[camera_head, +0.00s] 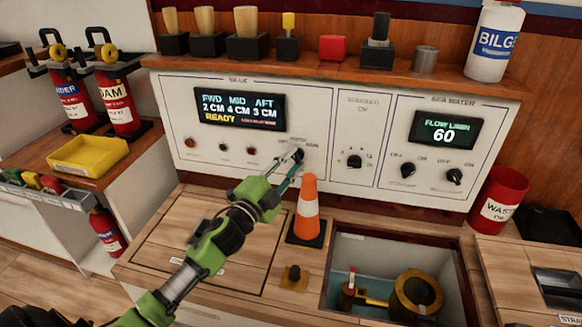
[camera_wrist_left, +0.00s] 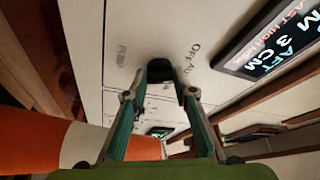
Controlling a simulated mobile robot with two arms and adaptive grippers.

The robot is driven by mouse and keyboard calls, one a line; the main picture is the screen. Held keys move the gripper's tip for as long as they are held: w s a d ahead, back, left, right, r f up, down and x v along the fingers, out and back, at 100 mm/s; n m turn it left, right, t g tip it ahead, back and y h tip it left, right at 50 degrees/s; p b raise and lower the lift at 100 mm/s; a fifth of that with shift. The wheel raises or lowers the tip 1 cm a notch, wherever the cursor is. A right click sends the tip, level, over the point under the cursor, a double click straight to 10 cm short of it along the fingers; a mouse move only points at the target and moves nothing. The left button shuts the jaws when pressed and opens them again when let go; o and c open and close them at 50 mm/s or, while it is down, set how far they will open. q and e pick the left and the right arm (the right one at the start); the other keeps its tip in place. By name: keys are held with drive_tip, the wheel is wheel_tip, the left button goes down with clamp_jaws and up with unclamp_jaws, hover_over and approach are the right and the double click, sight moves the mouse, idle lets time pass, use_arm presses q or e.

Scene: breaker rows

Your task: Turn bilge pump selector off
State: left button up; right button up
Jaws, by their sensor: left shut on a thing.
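The bilge panel (camera_head: 240,165) on the back wall carries a display (camera_head: 240,110) reading FWD 2 CM, MID 4 CM, AFT 3 CM and READY. The bilge pump selector (camera_head: 299,155) is a black knob at the panel's lower right, partly hidden by my left gripper (camera_head: 291,171). In the left wrist view the black selector knob (camera_wrist_left: 160,70) sits between the fingertips of my left gripper (camera_wrist_left: 160,94), which is shut on it. A label starting OFF AU shows beside the knob; exactly where the knob points is hard to tell. My right gripper is not in view.
An orange cone (camera_head: 307,208) stands close to the right of my left gripper. An open hatch (camera_head: 345,250) with a brass fitting lies at the lower right. More knobs, including a black one (camera_head: 354,161), are on the panels to the right. A shelf (camera_head: 330,70) overhangs above.

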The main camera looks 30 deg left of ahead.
use_arm(q)
drive_tip(key=shift+d+f+n+t+y+b, duration=0.1)
drive_tip(key=shift+n+t+y+b, duration=0.25)
drive_tip(key=shift+n, duration=0.85)
drive_tip(key=shift+d+f+n+t+y+b, duration=0.1)
drive_tip(key=shift+n+t+y+b, duration=0.25)
drive_tip(key=shift+n, duration=0.85)
drive_tip(key=o, duration=1.1)
drive_tip(key=shift+a, duration=0.1)
drive_tip(key=v, duration=1.2)
